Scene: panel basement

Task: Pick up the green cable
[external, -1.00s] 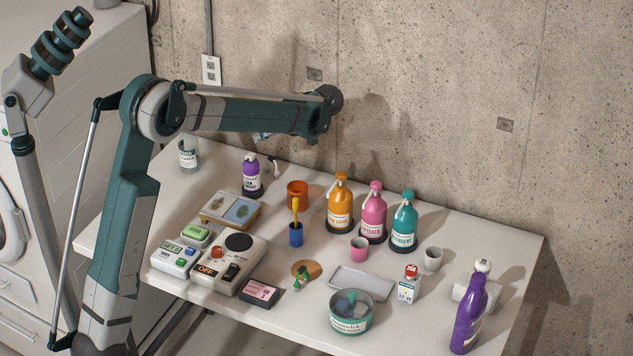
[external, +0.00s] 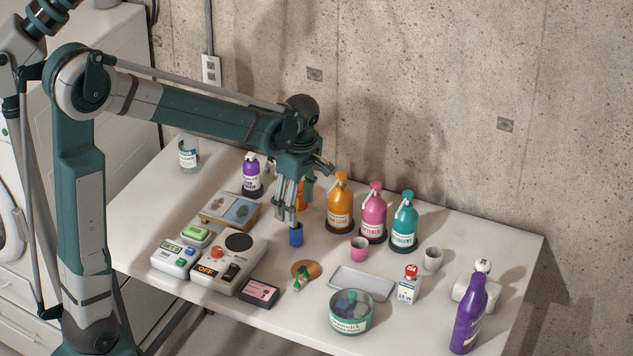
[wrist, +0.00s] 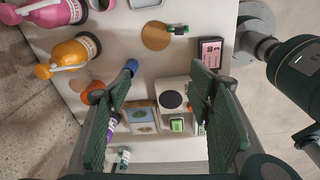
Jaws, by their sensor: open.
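A small green bundle (external: 298,280), which looks like the green cable, lies on the edge of a round cork coaster (external: 313,268) near the table's front. In the wrist view the green bundle (wrist: 178,29) is at the top, against the coaster (wrist: 155,37). It is small, so its details are hard to tell. My gripper (external: 287,213) points down, open and empty, above the table behind the bundle and close to the blue cup (external: 296,236). In the wrist view my gripper (wrist: 160,88) shows its two fingers wide apart, with the bundle beyond their tips.
A control box (external: 228,264) and a pink-labelled black box (external: 259,292) lie left of the coaster. A grey tray (external: 361,283) and a green-rimmed bowl (external: 351,314) are to its right. Orange (external: 340,205), pink (external: 374,215) and teal bottles (external: 404,222) stand behind. An orange cup is partly hidden by my gripper.

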